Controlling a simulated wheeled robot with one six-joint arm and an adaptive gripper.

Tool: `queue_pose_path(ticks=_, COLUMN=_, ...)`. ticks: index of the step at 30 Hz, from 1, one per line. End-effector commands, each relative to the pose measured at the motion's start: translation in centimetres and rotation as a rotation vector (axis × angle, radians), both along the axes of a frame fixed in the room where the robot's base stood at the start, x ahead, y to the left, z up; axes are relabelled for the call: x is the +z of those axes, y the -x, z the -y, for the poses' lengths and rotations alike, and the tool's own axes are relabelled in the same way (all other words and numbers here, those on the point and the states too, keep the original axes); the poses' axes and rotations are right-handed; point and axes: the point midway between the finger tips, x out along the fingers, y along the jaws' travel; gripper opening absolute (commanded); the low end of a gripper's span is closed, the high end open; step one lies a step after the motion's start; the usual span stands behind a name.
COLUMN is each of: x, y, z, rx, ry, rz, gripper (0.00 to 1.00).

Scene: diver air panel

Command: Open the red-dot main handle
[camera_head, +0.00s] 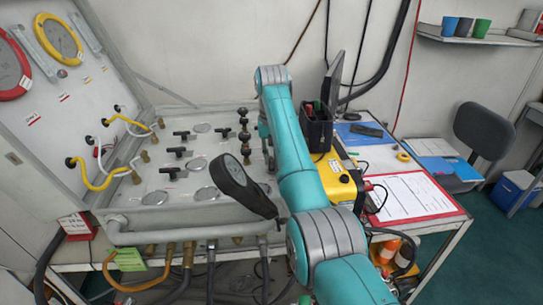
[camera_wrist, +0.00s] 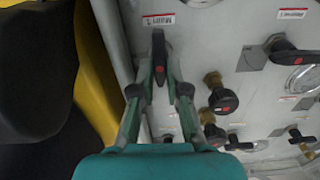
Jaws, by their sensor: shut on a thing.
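The main handle (camera_wrist: 158,48) is a black lever with a red dot, on the grey panel (camera_wrist: 215,55) below an upside-down label (camera_wrist: 158,19) in the wrist view. My gripper (camera_wrist: 160,82) is shut on this handle, with one finger on each side of its lower part. The handle stands lengthwise between the fingers, its far end sticking out past them. In the head view my teal arm hides the handle and most of the gripper.
Other black knobs (camera_wrist: 223,101) and a black lever (camera_wrist: 290,50) sit close to the right finger. A yellow case (camera_head: 340,186) stands right of the panel, beside my arm. A black paddle-shaped thing (camera_head: 235,180) rises in front of the panel.

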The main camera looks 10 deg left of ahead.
Motion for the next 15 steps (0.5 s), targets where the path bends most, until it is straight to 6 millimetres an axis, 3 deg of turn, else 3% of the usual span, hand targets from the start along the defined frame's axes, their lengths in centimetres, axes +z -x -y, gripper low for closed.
queue_pose_path(ticks=1, x=-0.07, y=0.04, z=-0.01, rx=0.0, ry=0.0, rz=-0.002, gripper=0.0)
queue_pose_path(ticks=2, x=-0.08, y=0.04, z=-0.01, rx=0.0, ry=0.0, rz=-0.002, gripper=0.21)
queue_pose_path(ticks=4, x=-0.07, y=0.03, z=-0.01, rx=0.0, ry=0.0, rz=-0.002, gripper=0.39)
queue_pose_path(ticks=15, x=-0.02, y=0.01, z=0.0, rx=-0.001, ry=0.0, rz=-0.001, gripper=0.39)
